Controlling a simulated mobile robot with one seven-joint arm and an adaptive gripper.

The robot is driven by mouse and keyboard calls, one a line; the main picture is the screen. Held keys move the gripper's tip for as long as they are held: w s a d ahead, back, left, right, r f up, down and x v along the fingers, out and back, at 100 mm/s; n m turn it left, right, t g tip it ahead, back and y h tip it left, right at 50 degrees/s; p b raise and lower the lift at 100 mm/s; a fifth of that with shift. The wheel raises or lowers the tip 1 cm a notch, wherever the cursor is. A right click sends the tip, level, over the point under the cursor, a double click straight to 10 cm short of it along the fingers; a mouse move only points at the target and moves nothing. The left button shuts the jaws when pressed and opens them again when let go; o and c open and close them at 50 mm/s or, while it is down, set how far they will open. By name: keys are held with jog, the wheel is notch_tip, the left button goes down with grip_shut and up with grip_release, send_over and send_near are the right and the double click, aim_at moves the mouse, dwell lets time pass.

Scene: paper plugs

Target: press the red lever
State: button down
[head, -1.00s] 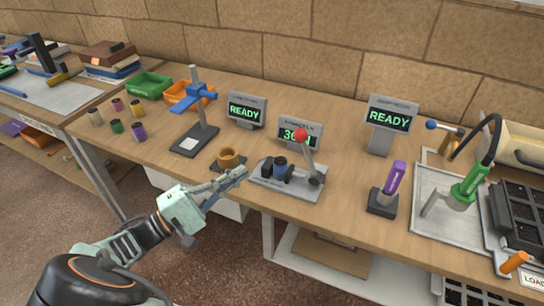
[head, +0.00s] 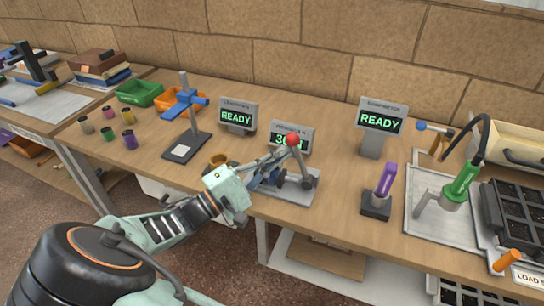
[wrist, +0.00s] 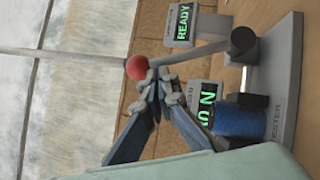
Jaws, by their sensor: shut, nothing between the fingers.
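The red lever's ball (head: 293,140) tops a metal rod that rises from a grey tester base (head: 290,192) on the bench. In the wrist view the red ball (wrist: 138,67) is right at my fingertips, and the rod runs right to a dark pivot. My gripper (head: 288,153) is shut and empty, with its tips at or just beside the ball; I cannot tell if they touch. A blue cylinder (wrist: 240,120) sits in the tester. In the head view my fingers partly hide the tester.
A display reading READY (head: 237,117) and a partly covered display (head: 291,136) stand behind. An orange-brown cup (head: 218,160) is beside my gripper.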

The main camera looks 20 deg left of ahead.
jog(key=shift+r, duration=0.1)
dwell(0.3)
jog(key=shift+d+r+m+g, duration=0.2)
jog(key=shift+d+m+g, duration=0.05)
jog(key=shift+m+g, duration=0.05)
jog(key=shift+d+p, duration=0.1)
jog(key=shift+p, duration=0.25)
jog(key=shift+d+r+m+g+p, duration=0.35)
jog(key=shift+d+r+m+g, duration=0.1)
jog(key=shift+m, duration=0.25)
jog(key=d+r+m+g+y+p, duration=0.1)
jog(key=d+m+g+y, duration=0.1)
jog(key=d+m, duration=0.3)
jog(key=shift+s+d+m+g+y, duration=0.4)
jog(key=shift+d+y, duration=0.1)
jog(key=shift+d, duration=0.4)
jog(key=shift+w, duration=0.1)
